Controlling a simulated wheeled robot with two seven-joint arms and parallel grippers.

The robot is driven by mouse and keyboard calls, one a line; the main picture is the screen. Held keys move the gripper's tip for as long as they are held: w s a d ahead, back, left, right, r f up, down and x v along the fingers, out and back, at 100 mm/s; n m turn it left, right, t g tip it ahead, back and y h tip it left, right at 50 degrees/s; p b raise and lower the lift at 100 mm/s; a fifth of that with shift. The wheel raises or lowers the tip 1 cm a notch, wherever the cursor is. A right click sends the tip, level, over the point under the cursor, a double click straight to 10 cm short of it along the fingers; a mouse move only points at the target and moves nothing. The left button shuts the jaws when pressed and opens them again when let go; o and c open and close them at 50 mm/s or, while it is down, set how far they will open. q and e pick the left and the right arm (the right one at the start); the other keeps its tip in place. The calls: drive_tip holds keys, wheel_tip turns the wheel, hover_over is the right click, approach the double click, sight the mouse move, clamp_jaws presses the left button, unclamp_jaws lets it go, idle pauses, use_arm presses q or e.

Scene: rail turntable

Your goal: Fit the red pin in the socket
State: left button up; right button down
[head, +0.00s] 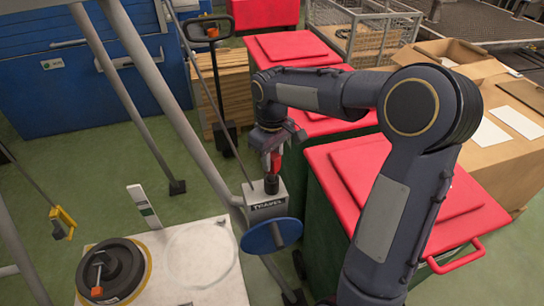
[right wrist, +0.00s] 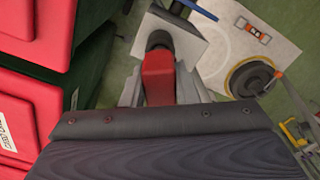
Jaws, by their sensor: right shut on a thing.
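My right gripper (head: 274,148) is shut on the red pin (head: 275,163), which points down over the grey box marked TRAVEL (head: 266,207). The dark round socket (head: 271,184) is on top of this box. The pin's lower end meets or nearly meets the socket; I cannot tell how far it is inside. In the right wrist view the red pin (right wrist: 158,78) lies between the fingers, with the dark socket (right wrist: 159,40) at its far end. My left gripper is not in view.
A blue disc (head: 271,235) is on the box's front. A white plate (head: 215,283) with a black round knob (head: 112,272) lies left of it. Red-lidded bins (head: 420,205) stand close on the right, cardboard boxes (head: 490,140) behind them. Grey posts (head: 165,95) rise on the left.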

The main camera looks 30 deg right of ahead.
sight(272, 168)
drive_tip(key=shift+f+b, duration=1.25)
drive_tip(key=shift+f, duration=0.6)
drive_tip(key=c, duration=1.1)
unclamp_jaws()
drive_tip(key=shift+o, duration=0.2)
drive_tip(key=shift+r, duration=0.1)
wheel_tip(272, 168, up, 8)
drive_tip(key=shift+f, duration=0.1)
